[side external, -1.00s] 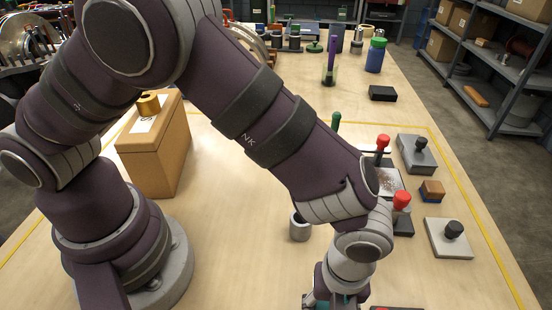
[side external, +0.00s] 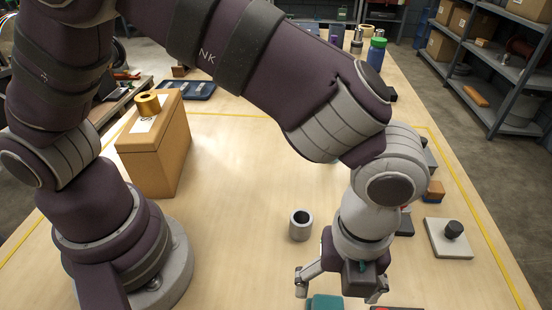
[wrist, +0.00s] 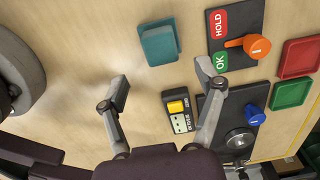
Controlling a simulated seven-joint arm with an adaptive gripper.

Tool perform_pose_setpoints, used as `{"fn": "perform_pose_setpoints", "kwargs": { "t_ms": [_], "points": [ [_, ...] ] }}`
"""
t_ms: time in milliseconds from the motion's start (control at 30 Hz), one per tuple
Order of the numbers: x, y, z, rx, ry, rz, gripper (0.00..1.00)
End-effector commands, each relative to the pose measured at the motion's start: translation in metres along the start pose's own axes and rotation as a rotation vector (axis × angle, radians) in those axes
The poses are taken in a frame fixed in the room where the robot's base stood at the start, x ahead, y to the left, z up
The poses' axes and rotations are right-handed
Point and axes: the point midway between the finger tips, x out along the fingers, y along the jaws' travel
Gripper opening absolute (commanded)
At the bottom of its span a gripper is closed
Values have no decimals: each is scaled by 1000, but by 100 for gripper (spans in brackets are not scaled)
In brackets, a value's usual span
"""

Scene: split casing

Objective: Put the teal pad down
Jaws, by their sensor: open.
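The teal pad (wrist: 158,43) lies on the wooden table in the wrist view, apart from my fingers. In the side view the teal pad (side external: 325,302) shows at the bottom edge, partly cut off by the frame. My gripper (side external: 339,289) is open above the table, with its fingers spread wide. In the wrist view my gripper (wrist: 168,84) has nothing between its fingertips.
A dark panel with HOLD and OK labels (wrist: 235,35) and an orange lever is right of the pad. A small device with a yellow button (wrist: 180,110) sits nearby. Red (wrist: 300,57) and green (wrist: 292,94) pads lie farther right. A grey cup (side external: 301,226) stands on the table.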

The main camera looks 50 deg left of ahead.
Motion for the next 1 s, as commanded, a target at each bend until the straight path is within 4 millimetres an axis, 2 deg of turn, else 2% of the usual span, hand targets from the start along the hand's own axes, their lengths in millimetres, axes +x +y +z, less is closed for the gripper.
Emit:
{"fn": "perform_pose_setpoints", "kwargs": {
  "t_ms": [33, 100, 267, 367, 467, 500, 567, 600, 700, 833, 900, 1000],
  "points": [
    [-14, -2, 0, 0, 1, -9, 69],
    [-30, -1, 0, 0, 1, -6, 69],
    [-52, -1, 0, -1, 0, -3, 69],
    [-64, 3, 13, -102, 4, -23, 69],
    [-89, 18, 50, -441, 21, -96, 69],
    [-99, 29, 69, -632, 32, -137, 69],
    [-113, 52, 96, -936, 54, -203, 69],
    [-121, 68, 110, -1142, 71, -251, 69],
    [-130, 111, 136, -1628, 123, -374, 69],
    [-129, 151, 150, -2081, 193, -507, 69],
    [-127, 162, 152, -2216, 219, -552, 69],
    [-125, 169, 154, -2297, 237, -578, 69]
  ]
}}
